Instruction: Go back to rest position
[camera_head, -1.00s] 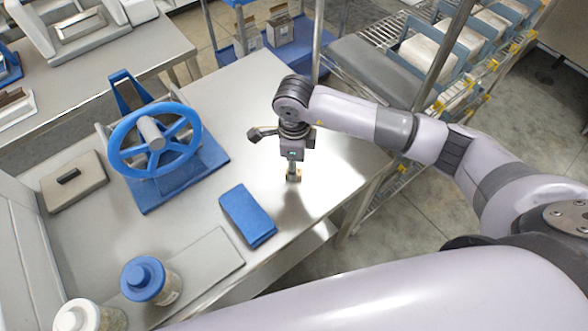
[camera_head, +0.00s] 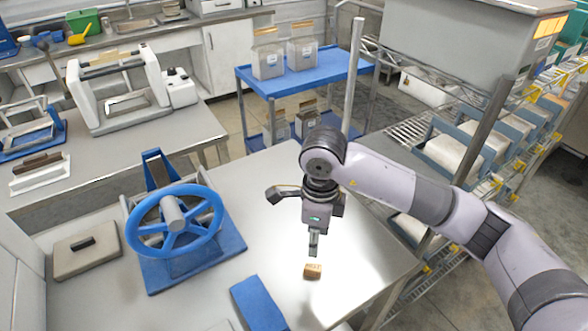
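My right gripper (camera_head: 314,250) points straight down over the right part of the steel table (camera_head: 365,245). A small tan block with dark lettering (camera_head: 312,271) lies on the table just below its fingertips. A narrow gap seems to show between fingertips and block. The fingers are seen edge-on and look like one narrow strip, so their opening cannot be made out. My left gripper is out of view.
On the table stand a blue handwheel (camera_head: 174,222), a grey flat box with a black handle (camera_head: 88,250) and a blue block (camera_head: 259,304). A blue cart (camera_head: 300,86) stands behind. A wire shelf with bins (camera_head: 455,157) is at the right, behind a metal post (camera_head: 353,80).

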